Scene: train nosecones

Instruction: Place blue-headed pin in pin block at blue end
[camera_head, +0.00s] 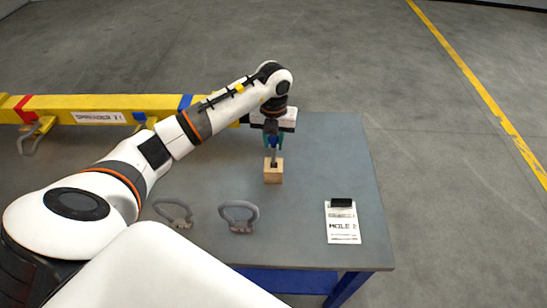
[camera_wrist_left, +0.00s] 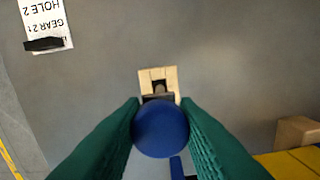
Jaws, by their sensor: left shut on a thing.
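My left gripper (camera_head: 273,139) is shut on the blue-headed pin, with the grey shaft (camera_head: 273,150) pointing down. The round blue head (camera_wrist_left: 161,129) sits between the two green fingers in the left wrist view. The wooden pin block (camera_head: 273,177) stands on the table directly below the gripper. It also shows in the left wrist view (camera_wrist_left: 171,76), with a dark opening in its top. The shaft's lower end is at the top of the block; I cannot tell whether it is inside the opening. My right gripper is not in view.
A yellow spreader beam (camera_head: 60,104) with a red band (camera_head: 25,108) and a blue band (camera_head: 185,102) lies along the table's back left. Two grey shackles (camera_head: 174,212) (camera_head: 239,216) lie in front. A clipboard (camera_head: 342,222) lies at right. The grey table (camera_head: 325,150) is clear around the block.

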